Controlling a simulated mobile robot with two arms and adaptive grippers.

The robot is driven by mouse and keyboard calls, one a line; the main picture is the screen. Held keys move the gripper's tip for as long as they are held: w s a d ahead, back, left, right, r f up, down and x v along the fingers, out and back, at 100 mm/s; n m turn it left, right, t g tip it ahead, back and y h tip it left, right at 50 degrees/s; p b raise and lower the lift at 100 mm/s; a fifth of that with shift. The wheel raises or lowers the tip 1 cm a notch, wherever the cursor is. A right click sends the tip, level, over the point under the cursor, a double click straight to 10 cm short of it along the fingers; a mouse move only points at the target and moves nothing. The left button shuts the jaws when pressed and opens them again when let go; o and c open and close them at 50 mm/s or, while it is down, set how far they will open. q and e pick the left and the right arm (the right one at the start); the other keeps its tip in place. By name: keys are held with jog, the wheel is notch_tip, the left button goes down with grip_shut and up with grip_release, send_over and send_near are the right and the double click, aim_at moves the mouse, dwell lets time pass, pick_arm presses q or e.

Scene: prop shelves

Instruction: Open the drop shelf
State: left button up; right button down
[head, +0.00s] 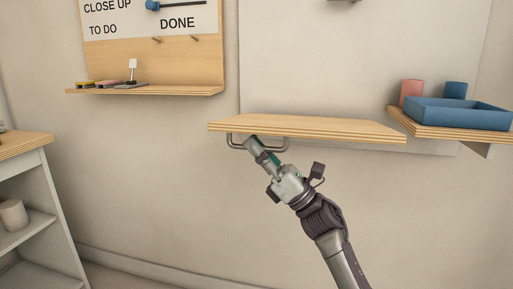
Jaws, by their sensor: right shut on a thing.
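The drop shelf (310,126) is a light wooden board that stands out from the pale wall panel, roughly level, in the middle of the head view. A grey metal bar handle (281,148) hangs under its front edge at the left. My right gripper (256,147) reaches up from below and is shut on the handle near its left part. The fingers partly hide the handle. My left gripper is not in view.
A fixed shelf at the right (450,128) carries a blue tray (460,115), a pink cup (411,90) and a blue cup (455,90). A wooden board with a ledge (150,91) hangs at the left. A white cabinet (35,205) stands lower left. Below the drop shelf the wall is clear.

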jog(key=shift+r, duration=0.1)
jog(key=c, duration=1.2)
grip_release()
jog(key=shift+d, duration=0.1)
